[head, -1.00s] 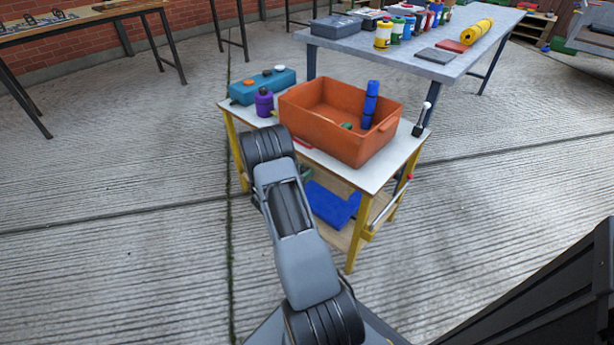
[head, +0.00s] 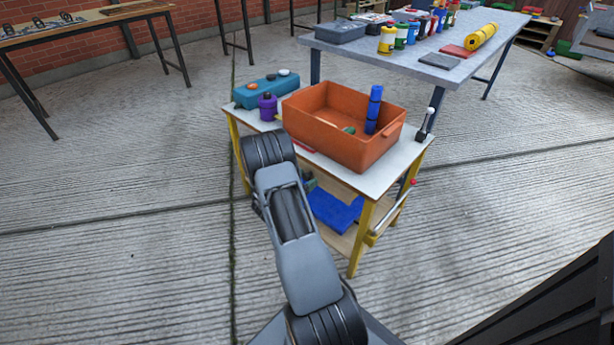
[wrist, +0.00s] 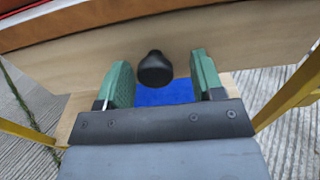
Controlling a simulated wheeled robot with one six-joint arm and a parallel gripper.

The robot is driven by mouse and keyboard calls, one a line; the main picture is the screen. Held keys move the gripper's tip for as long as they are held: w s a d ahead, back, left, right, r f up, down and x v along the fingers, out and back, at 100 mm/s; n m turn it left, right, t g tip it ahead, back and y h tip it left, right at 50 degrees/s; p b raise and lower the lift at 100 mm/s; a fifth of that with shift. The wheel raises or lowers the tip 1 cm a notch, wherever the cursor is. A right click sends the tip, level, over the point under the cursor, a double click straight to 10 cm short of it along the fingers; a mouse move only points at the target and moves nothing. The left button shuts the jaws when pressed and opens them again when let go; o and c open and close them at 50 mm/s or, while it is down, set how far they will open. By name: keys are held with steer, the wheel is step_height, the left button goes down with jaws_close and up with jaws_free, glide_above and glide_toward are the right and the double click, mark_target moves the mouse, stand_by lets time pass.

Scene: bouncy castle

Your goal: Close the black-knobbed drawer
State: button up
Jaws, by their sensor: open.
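The black knob (wrist: 155,69) sticks out from a pale wooden drawer front (wrist: 80,62) in the wrist view. My gripper (wrist: 161,73) is open, its two green fingers apart on the left and right of the knob. The knob shows between them, and nothing is held. I cannot tell whether the fingers touch the drawer front, or how far out the drawer is.
On the workbench stand an orange bin (head: 330,142) with a blue roll (head: 374,108), a teal box (head: 262,90) and a purple bottle (head: 268,107). A blue item (head: 335,211) lies on its lower shelf. A grey table (head: 350,52) stands behind. Concrete floor is free on the left.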

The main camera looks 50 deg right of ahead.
steer(key=a+p, duration=0.2)
steer(key=a, duration=1)
steer(key=shift+w+a, duration=0.25)
steer(key=shift+a, duration=0.15)
steer(key=shift+r+p, duration=0.2)
steer(key=shift+p, duration=0.1)
steer(key=s+a+r+m+g+y+p, duration=0.1)
steer(key=s+a+r+m+y+p, duration=0.15)
steer(key=r+p, duration=0.4)
steer(key=s+a+r+m+g+y+p, duration=0.1)
steer(key=s+r+m+g+y+p, duration=0.2)
steer(key=r, duration=0.7)
steer(key=s+a+r+m+y+p, duration=0.2)
steer(key=r+m+p, duration=0.25)
steer(key=r, duration=0.45)
steer(key=s+a+r+m+t+y+p, duration=0.3)
steer(key=a+r+p, duration=0.5)
steer(key=r, duration=0.4)
steer(key=s+a+r+m+t+y+p, duration=0.3)
steer(key=a+r+y+p, duration=0.4)
steer(key=r, duration=0.6)
steer(key=shift+a+m+t+p, duration=0.6)
steer(key=shift+m+t, duration=0.1)
steer(key=shift+m, duration=0.2)
steer(key=shift+y, duration=0.25)
